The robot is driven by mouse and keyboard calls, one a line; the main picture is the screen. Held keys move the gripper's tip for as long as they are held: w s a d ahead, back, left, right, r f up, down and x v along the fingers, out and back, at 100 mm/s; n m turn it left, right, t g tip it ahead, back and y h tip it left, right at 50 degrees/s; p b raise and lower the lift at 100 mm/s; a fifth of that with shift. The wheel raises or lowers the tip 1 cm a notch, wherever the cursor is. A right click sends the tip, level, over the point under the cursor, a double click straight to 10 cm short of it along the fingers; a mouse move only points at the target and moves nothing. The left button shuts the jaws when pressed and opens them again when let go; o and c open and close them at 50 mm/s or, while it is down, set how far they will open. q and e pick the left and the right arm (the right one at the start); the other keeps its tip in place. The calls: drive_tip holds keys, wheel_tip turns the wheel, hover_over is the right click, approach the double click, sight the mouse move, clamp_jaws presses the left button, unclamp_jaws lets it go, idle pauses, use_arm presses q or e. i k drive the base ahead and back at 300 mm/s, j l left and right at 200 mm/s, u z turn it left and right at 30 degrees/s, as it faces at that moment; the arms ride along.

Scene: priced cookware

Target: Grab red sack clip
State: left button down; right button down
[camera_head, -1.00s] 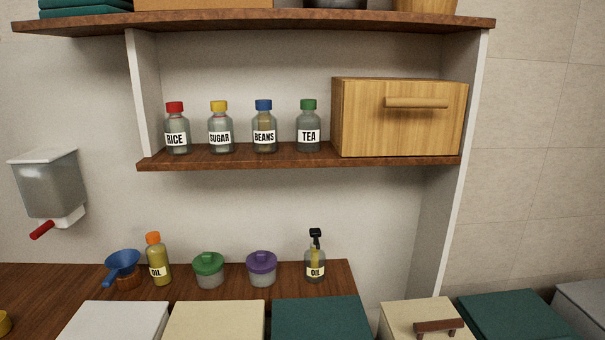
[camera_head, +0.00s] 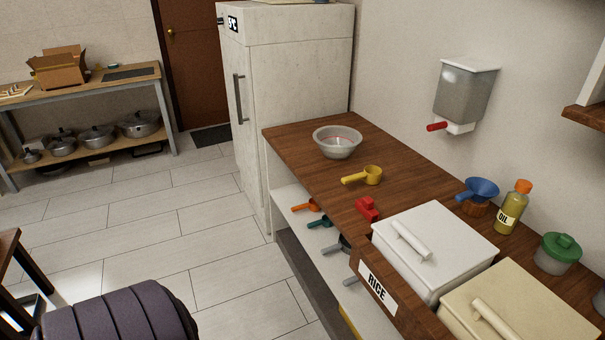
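A small red object that looks like the red sack clip (camera_head: 368,208) lies on the brown wooden counter (camera_head: 340,192). It is near the counter's front edge, just left of a white lidded bin and in front of a yellow scoop. Neither of my grippers shows in the head view.
The white bin (camera_head: 445,247) with a RICE label stands right of the clip. The yellow scoop (camera_head: 367,175) and a grey bowl (camera_head: 337,141) lie behind it. Several coloured scoops hang below the counter's front edge. A dark ribbed rounded object (camera_head: 115,312) fills the bottom left. Tiled floor lies open.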

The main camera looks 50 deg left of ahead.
sight(365, 205)
drive_tip(key=u, duration=1.05)
